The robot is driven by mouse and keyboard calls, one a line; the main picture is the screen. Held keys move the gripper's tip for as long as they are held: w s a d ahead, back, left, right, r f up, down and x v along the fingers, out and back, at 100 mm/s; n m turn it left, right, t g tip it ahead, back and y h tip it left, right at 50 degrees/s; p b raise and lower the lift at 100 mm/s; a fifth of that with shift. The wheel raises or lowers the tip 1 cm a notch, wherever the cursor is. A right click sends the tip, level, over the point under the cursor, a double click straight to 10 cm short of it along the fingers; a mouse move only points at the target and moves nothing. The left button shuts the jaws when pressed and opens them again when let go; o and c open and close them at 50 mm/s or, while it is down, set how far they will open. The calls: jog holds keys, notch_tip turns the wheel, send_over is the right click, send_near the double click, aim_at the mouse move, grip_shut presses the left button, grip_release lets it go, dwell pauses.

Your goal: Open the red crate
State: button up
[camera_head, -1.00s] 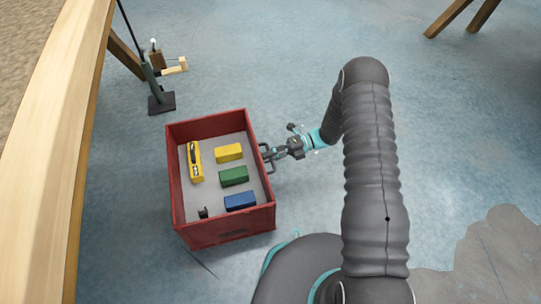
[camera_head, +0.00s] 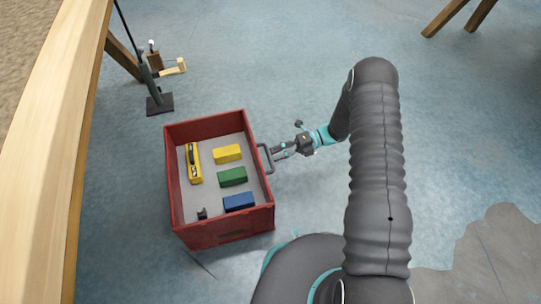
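The red crate (camera_head: 222,232) stands on the floor left of centre. Its top is uncovered, with the grey inside and its contents in sight; I see no lid across it. A dark handle (camera_head: 266,159) sticks out from its right side. My gripper (camera_head: 277,152) is just right of this handle, level with it in the picture. Its two fingers look apart with nothing between them. It seems clear of the handle, though the gap is small.
Inside lie a yellow block (camera_head: 227,153), a green block (camera_head: 232,177), a blue block (camera_head: 239,202) and a yellow tool-like item (camera_head: 193,163). A wooden beam (camera_head: 52,130) runs along the left. A dark stand (camera_head: 159,103) is behind the crate. Floor to the right is free.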

jog(key=v, duration=0.8)
jog(key=shift+d, duration=0.2)
jog(key=s+d+f+n+g+h, duration=0.1)
jog(key=s+d+f+n+h, duration=0.15)
jog(key=s+f+n, duration=0.4)
notch_tip(320, 180, up, 9)
jog(key=s+d+n+h, duration=0.2)
jog(key=n+h, duration=0.2)
jog(key=n, duration=0.5)
jog(key=s+d+r+n+t+h+p, duration=0.2)
jog(key=s+r+n+t, duration=0.2)
jog(key=r, duration=1)
jog(key=s+d+r+n+t+h+p, duration=0.2)
jog(key=s+r+n, duration=0.5)
jog(key=r, duration=0.8)
jog(key=s+d+r+n+t+h+p, duration=0.2)
jog(key=s+r+n+t+h+p, duration=0.2)
jog(key=r, duration=1.1)
jog(key=s+n+t, duration=0.1)
jog(key=s+t, duration=0.1)
jog(key=s, duration=0.1)
jog(key=shift+s, duration=0.4)
